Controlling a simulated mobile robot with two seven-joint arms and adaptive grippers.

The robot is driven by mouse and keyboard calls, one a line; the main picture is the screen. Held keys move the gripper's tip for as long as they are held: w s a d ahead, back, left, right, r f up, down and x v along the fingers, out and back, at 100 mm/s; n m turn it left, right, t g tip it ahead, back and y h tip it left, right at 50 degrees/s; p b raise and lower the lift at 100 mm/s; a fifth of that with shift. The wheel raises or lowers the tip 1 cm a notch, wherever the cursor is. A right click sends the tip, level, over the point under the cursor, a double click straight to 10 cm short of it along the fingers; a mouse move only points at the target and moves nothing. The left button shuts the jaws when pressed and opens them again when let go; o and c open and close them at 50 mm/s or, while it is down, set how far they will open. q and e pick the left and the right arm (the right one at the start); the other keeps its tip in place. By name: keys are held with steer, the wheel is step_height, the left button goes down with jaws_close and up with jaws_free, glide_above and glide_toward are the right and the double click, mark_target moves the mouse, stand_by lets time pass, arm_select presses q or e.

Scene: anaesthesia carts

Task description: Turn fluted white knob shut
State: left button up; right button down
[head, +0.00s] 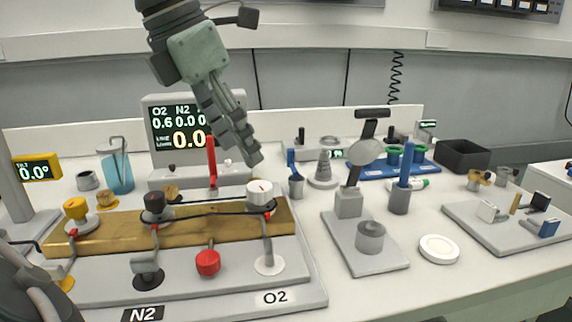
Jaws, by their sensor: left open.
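The fluted white knob (260,193) sits at the right end of a brass manifold bar (190,230), above the O2 label. A thin dark line runs from it toward the black knob (154,204). My left gripper (247,156) hangs above and slightly behind or beside the white knob, pointing down to the right. It is apart from the knob, open and holding nothing. I cannot tell the exact depth between them.
A yellow knob (76,209) and a red knob (208,262) share the panel. A red upright lever (212,163) stands just behind the bar. The display (178,125) reads O2 0.6. A metal stand (365,242) is at right. The white lid (439,249) lies on open table.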

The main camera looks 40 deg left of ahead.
mark_target(259, 185)
arm_select(q)
steer(key=shift+x, duration=3.85)
steer(key=shift+w+a+r, duration=0.1)
steer(key=shift+w, duration=0.05)
steer(key=shift+c, duration=0.2)
steer(key=c, duration=1.1)
steer(key=shift+m+h, duration=0.6)
steer(key=shift+m, duration=1.1)
steer(key=o, duration=1.1)
